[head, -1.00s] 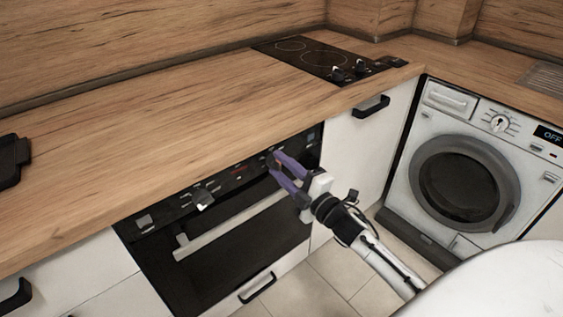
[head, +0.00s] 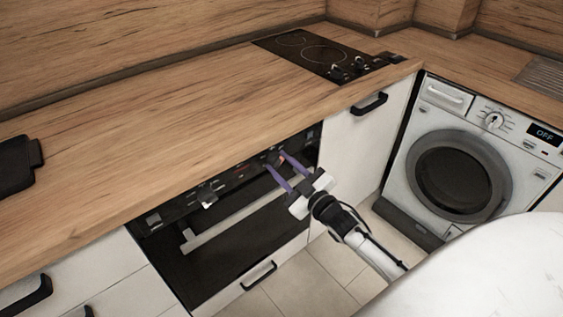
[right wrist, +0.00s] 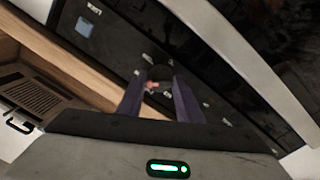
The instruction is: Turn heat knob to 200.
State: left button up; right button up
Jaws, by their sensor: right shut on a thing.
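The black oven (head: 240,235) is built in under the counter, with a dark control panel along its top edge. A dark round knob (head: 274,158) sits near the panel's right end. My right gripper (head: 275,162) has its two purple fingers on either side of this knob and is shut on it. In the right wrist view the knob (right wrist: 159,73) shows between the fingertips (right wrist: 160,82), with a small reddish spot near it. A second knob (head: 207,197) with a pale front is at the panel's left, apart from the gripper. The scale markings are too small to read. My left gripper is out of view.
The wooden counter (head: 150,140) overhangs just above the panel. The oven handle (head: 225,222) runs below the knobs. A cabinet handle (head: 369,104) and a washing machine (head: 465,170) are to the right. A cooktop (head: 325,55) lies on the counter.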

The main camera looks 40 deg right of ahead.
jog(key=shift+f+m, duration=0.15)
jog(key=shift+m, duration=0.35)
jog(key=o, duration=1)
jog(key=s, duration=1)
jog(key=shift+s, duration=0.15)
